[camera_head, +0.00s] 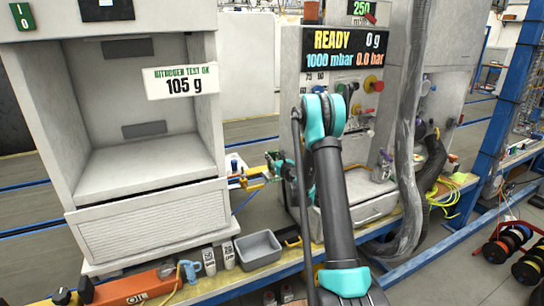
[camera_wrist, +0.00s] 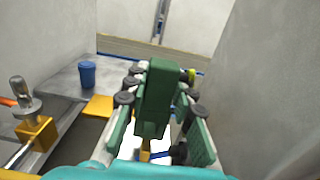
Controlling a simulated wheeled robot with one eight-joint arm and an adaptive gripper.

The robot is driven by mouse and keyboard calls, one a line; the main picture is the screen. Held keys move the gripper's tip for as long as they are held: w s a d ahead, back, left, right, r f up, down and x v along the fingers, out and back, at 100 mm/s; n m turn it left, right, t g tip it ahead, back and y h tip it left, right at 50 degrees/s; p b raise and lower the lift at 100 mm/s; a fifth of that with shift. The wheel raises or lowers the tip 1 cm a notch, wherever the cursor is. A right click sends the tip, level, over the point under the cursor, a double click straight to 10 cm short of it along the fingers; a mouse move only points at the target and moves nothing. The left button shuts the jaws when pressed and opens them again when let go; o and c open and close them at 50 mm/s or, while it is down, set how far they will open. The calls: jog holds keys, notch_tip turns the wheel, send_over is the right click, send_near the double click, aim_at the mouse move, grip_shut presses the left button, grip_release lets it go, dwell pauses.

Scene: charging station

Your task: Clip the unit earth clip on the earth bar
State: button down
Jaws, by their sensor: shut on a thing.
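My gripper (camera_wrist: 163,75) is shut on a green block-like piece, which looks like the unit earth clip (camera_wrist: 153,100). The piece stands between the two fingers in the wrist view, with a small yellow part at its lower end. In the head view my gripper (camera_head: 272,168) is small, partly behind my own arm, in the gap between the two grey cabinets. A metal post with a round top (camera_wrist: 22,95) and a yellow block (camera_wrist: 36,130) stand at the left of the wrist view, apart from the green piece. I cannot tell which part is the earth bar.
A blue cylinder (camera_wrist: 87,74) and a flat yellow piece (camera_wrist: 98,107) lie left of the gripper. Pale walls rise close on both sides. A grey open cabinet (camera_head: 148,160), a station reading READY (camera_head: 332,40), a grey bin (camera_head: 258,248) and an orange case (camera_head: 140,287) line the bench.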

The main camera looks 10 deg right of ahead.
jog(key=shift+f, duration=1.25)
jog(key=c, duration=1.2)
grip_release()
jog(key=shift+v, duration=3.8)
